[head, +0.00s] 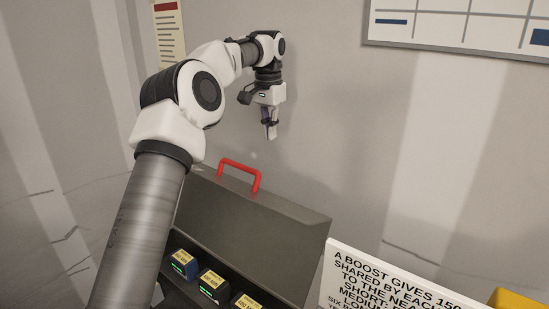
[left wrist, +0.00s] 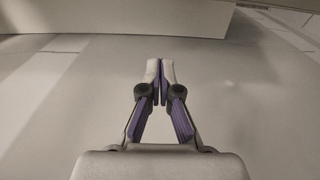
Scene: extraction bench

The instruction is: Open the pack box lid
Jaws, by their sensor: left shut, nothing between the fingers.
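The pack box lid (head: 245,232) is a dark grey panel with a red handle (head: 241,172) on its upper edge. It stands raised and tilted back, and the inside of the box shows below it. My left gripper (head: 271,134) is above and slightly right of the red handle, apart from it, in front of the wall. Its fingers are shut and empty, as the left wrist view (left wrist: 160,68) also shows. My left arm hides the left part of the box. My right gripper is in neither view.
Several packs with yellow labels (head: 213,280) sit in the open box. A white sign with black text (head: 390,280) stands to the right, with a yellow object (head: 515,300) beyond it. A wall chart (head: 470,22) and a paper notice (head: 169,30) hang behind.

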